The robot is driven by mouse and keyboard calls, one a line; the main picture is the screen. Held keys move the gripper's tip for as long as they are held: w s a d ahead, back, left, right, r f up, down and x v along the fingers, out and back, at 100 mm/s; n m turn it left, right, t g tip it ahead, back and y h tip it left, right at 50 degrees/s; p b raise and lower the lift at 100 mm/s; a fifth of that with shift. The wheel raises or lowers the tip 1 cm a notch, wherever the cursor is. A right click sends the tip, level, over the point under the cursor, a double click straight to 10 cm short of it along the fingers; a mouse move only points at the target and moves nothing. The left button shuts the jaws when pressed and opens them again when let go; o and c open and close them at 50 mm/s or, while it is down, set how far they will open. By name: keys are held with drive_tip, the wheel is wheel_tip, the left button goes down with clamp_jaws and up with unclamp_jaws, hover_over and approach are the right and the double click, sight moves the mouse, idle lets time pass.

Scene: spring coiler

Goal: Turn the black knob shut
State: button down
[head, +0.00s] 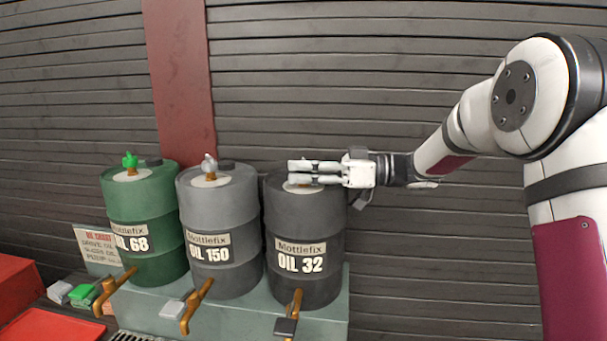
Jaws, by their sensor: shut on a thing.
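My gripper (298,172) reaches in from the right over the top of the dark drum (285,225) marked OIL 32. Its fingers lie level just above the drum's pale top disc and are shut on the black knob. The knob is hidden by the fingers, so its angle cannot be told. A brass tap (297,301) with a dark lever block (285,327) sticks out low at the front of this drum.
A grey drum (220,215) marked OIL 150, with a grey knob (209,163), stands close to the left. Beyond it is a green drum (150,210) with a green knob (130,160). A slatted wall stands behind. A red tray (50,327) lies at lower left.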

drive_tip(key=shift+n+g+b, duration=0.35)
drive_tip(key=shift+n+g, duration=0.15)
drive_tip(key=shift+g, duration=0.6)
drive_tip(key=c, duration=1.3)
unclamp_jaws()
drive_tip(key=d, duration=1.2)
drive_tip(key=shift+w, duration=0.1)
